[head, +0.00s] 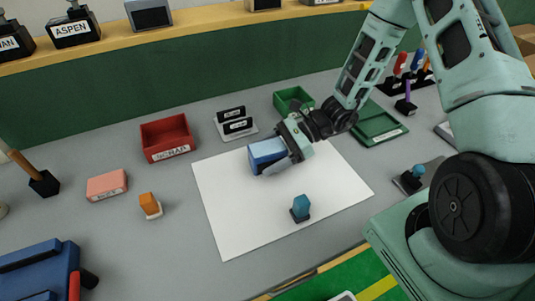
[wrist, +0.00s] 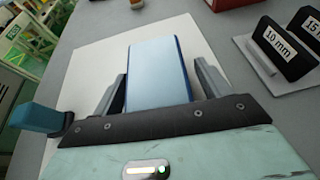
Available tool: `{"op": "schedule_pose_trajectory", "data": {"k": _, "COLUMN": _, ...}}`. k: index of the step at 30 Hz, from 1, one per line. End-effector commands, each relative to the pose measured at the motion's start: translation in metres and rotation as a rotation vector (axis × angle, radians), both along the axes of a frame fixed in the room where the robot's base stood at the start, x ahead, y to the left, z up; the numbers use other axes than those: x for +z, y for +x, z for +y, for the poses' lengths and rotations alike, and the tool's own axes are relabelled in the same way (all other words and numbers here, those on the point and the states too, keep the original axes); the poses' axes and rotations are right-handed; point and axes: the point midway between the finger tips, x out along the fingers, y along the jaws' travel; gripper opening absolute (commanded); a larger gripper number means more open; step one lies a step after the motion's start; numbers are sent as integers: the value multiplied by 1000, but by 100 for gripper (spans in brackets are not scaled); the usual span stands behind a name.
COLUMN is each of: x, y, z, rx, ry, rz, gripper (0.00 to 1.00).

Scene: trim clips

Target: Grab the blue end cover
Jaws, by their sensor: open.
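A blue box-shaped piece (head: 262,152), which I take for the blue end cover, is on or just above the white sheet (head: 225,215). In the wrist view the blue piece (wrist: 157,75) lies between my two fingers, with a narrow gap on each side. My gripper (head: 278,156) is open around it; in the wrist view the fingers of my gripper (wrist: 161,72) stand left and right of it. Part of the piece is hidden by the gripper in the head view. I cannot tell whether its underside touches the sheet.
A small teal-blue piece on a dark base (head: 301,207) stands near the sheet's front. A red bin (head: 168,138), a label holder (head: 235,124), a green bin (head: 292,100) and a green tray (head: 378,126) lie behind. An orange piece (head: 149,204) and pink block (head: 106,186) are left.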

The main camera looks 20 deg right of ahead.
Motion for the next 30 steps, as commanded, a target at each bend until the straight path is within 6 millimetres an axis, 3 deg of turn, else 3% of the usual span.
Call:
{"op": "schedule_pose_trajectory", "data": {"k": 3, "x": 0, "y": 0, "z": 0, "rx": 0, "ry": 0, "rz": 0, "gripper": 74}}
{"op": "schedule_pose_trajectory", "data": {"k": 8, "x": 0, "y": 0, "z": 0, "rx": 0, "ry": 0, "rz": 0, "gripper": 29}}
{"op": "schedule_pose_trajectory", "data": {"k": 9, "x": 0, "y": 0, "z": 0, "rx": 0, "ry": 0, "rz": 0, "gripper": 25}}
{"op": "schedule_pose_trajectory", "data": {"k": 22, "x": 8, "y": 0, "z": -1, "rx": 1, "ry": 1, "rz": -2, "gripper": 25}}
{"op": "schedule_pose_trajectory", "data": {"k": 30, "x": 49, "y": 0, "z": -1, "rx": 1, "ry": -2, "rz": -6, "gripper": 25}}
